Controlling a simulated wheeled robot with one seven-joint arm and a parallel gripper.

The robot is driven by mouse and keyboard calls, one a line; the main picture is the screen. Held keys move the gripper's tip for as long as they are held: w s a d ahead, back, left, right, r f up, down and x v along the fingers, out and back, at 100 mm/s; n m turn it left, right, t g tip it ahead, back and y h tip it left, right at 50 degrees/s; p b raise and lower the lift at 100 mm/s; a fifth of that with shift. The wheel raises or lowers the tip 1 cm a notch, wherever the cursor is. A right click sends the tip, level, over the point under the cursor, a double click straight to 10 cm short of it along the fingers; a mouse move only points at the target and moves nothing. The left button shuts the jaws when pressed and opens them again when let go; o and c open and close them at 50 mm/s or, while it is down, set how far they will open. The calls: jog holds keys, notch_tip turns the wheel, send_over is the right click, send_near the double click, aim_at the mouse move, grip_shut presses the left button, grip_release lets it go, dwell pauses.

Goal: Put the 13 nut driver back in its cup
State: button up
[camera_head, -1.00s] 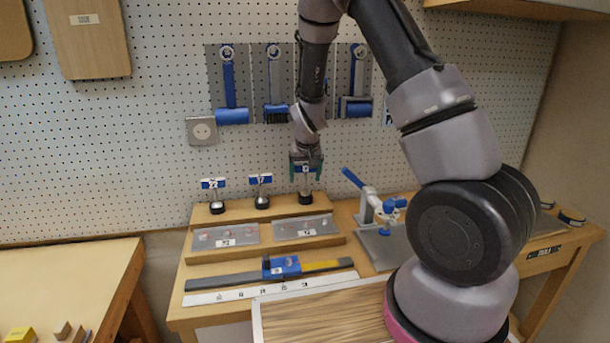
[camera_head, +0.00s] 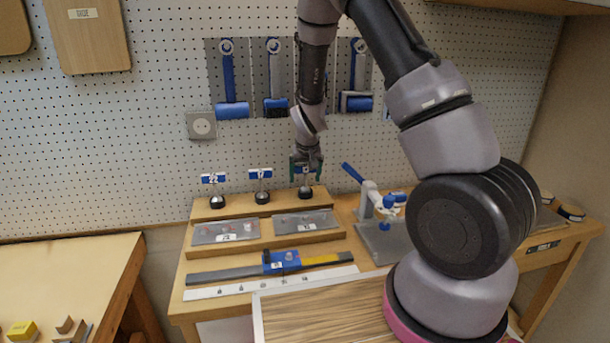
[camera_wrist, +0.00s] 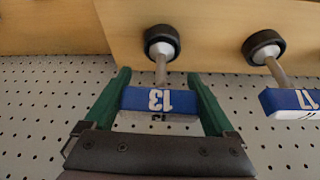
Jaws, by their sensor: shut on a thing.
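The 13 nut driver has a blue label block marked 13 (camera_wrist: 160,101) and a grey shaft. It also shows in the head view (camera_head: 304,169). My gripper (camera_wrist: 160,95), with green fingers, is shut on its blue block, one finger at each end. In the head view my gripper (camera_head: 305,166) is at the right end of the driver row. The shaft runs down to the black cup (camera_wrist: 162,40) and appears to enter its opening. The cup shows under the gripper in the head view (camera_head: 305,193). How deep the tip sits is hidden.
The 17 driver (camera_head: 260,173) and 22 driver (camera_head: 213,178) stand in cups to the left on the wooden rack (camera_head: 235,209). Grey trays with small parts lie in front. A blue-handled clamp (camera_head: 372,203) stands close to the right. The pegboard (camera_head: 150,150) is behind.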

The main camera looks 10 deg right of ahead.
dwell(0.3)
jog(key=o, duration=1.4)
jog(key=v, duration=1)
jog(key=shift+s+r, duration=0.1)
jog(key=shift+r, duration=0.25)
jog(key=s+d+r+m+t+y, duration=0.1)
jog(key=s+d+r, duration=0.2)
jog(key=s+r, duration=0.7)
jog(key=s+d+r+m+t+y, duration=0.1)
jog(key=s+d+r+m+y, duration=0.15)
jog(key=s+r, duration=0.65)
jog(key=shift+t+h, duration=0.3)
jog(key=shift+h, duration=0.25)
jog(key=s+r, duration=0.3)
jog(key=s, duration=0.2)
jog(key=s+r, duration=0.2)
jog(key=shift+s+d+r, duration=0.15)
jog(key=shift+d+r, duration=0.15)
